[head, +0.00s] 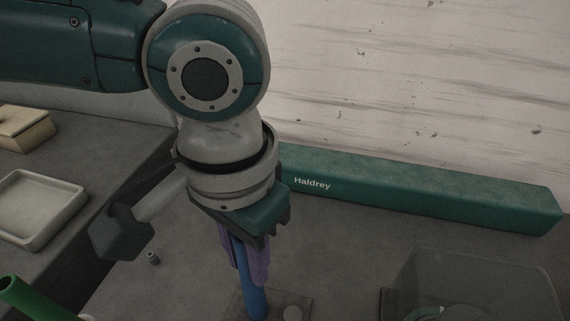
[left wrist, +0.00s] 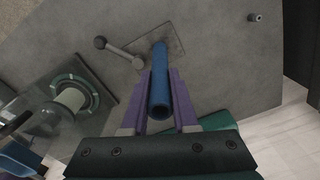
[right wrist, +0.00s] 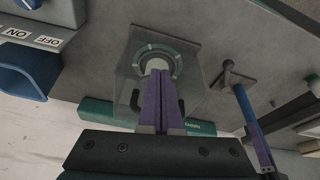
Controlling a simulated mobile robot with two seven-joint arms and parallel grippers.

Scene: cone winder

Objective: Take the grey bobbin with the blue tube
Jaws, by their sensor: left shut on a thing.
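A plain blue tube (head: 252,290) stands upright over a square plate (head: 300,302) on the grey bench. It also shows in the left wrist view (left wrist: 160,100) and the right wrist view (right wrist: 246,106). My left gripper (head: 245,262) points down, its purple fingers shut on the tube's upper part. No grey winding is visible on the tube; its foot is cut off in the head view. My right gripper (right wrist: 160,78) looks shut and empty, its fingers side by side over the clear guard. It is outside the head view.
A clear guard (head: 480,275) covers a pale spindle (left wrist: 72,98) with a green ring. A green beam (head: 420,190) marked Haldrey runs behind. A knobbed lever (left wrist: 118,52) lies beside the plate. A small peg (head: 153,258), tray (head: 75,212) and green tube (head: 28,297) are left.

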